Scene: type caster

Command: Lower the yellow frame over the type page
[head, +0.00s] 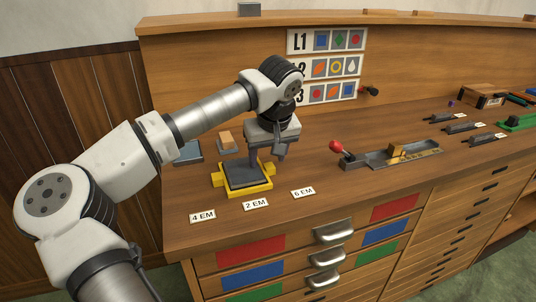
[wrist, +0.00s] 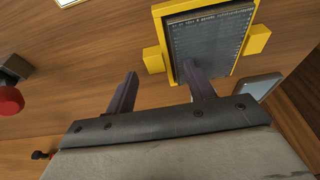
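The yellow frame (head: 247,192) lies low at the bench's front left, a rectangle with a block-like tab on each side. It also shows in the wrist view (wrist: 162,30). The dark grey type page (head: 240,178) sits inside its opening. In the wrist view the page (wrist: 212,38) shows lines of small type, with yellow around its visible edges. My gripper (head: 267,163) is above and beside the frame, pointing down. In the wrist view my gripper (wrist: 164,84) has its fingers apart with nothing between them. One finger overlaps the frame's near edge in view; contact cannot be told.
Cards (head: 256,204) lie along the front edge. To the right stand a red-knobbed lever (head: 336,147) and a metal tray (head: 376,160). Bench between cards and lever is clear.

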